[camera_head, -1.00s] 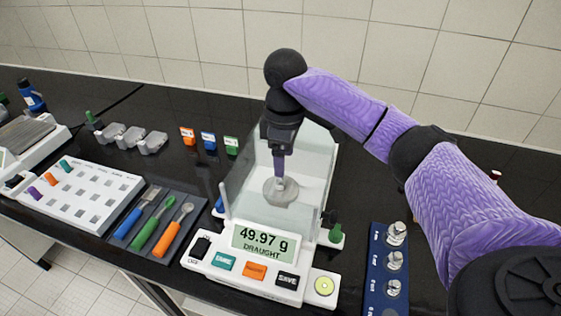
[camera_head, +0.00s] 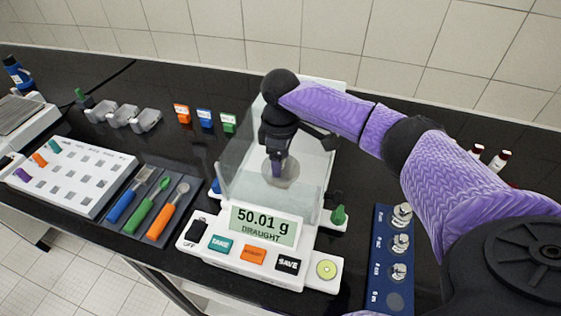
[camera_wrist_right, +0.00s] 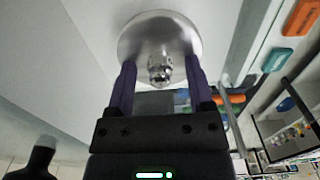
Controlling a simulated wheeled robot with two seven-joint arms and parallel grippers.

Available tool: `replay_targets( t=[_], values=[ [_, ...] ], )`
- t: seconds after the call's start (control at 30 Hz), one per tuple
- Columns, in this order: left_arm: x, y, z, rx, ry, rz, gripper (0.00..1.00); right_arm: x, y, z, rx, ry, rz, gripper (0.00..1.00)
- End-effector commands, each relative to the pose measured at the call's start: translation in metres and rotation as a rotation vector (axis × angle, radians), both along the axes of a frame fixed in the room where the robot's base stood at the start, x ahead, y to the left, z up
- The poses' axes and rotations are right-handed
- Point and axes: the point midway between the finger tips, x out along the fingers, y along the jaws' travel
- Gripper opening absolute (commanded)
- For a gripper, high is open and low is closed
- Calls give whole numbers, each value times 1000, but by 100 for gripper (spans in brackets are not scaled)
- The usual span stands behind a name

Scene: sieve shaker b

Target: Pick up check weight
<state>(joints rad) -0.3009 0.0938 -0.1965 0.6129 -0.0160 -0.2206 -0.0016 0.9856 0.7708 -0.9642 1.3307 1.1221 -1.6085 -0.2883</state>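The check weight (camera_wrist_right: 160,69) is a small shiny metal piece standing on the round steel pan (camera_wrist_right: 160,28) of the balance in the right wrist view. My right gripper (camera_wrist_right: 161,85) has its two purple fingers apart, one on each side of the weight, with a gap to it. In the head view my right gripper (camera_head: 277,172) points down inside the glass draught shield, over the pan (camera_head: 281,175), and hides the weight. The balance display (camera_head: 265,225) reads 50.01 g and DRAUGHT. My left gripper is not in view.
Clear shield walls (camera_head: 235,165) stand close around my right gripper. A blue weight rack (camera_head: 378,268) with several metal weights stands to the right. A tool tray (camera_head: 130,235) and a white compartment block (camera_head: 60,190) are at left. Red-capped vials (camera_head: 501,159) stand at the far right.

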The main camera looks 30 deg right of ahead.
Motion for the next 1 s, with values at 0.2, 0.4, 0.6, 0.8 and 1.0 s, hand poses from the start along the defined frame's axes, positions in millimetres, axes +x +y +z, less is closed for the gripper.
replay_targets(
  t=[0.2, 0.4, 0.6, 0.8, 1.0],
  values=[
    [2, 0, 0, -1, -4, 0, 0, 0, 0, 0, 0, 0, 0, 18],
    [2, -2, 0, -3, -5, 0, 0, 0, 0, 1, 0, 0, 0, 0],
    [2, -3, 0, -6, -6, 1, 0, 0, 0, 1, 1, -1, 0, 0],
    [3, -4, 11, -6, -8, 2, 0, 1, 0, 40, 1, -6, -1, 0],
    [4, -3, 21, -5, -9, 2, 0, 1, 0, 88, 1, -4, -1, 0]
  ],
)
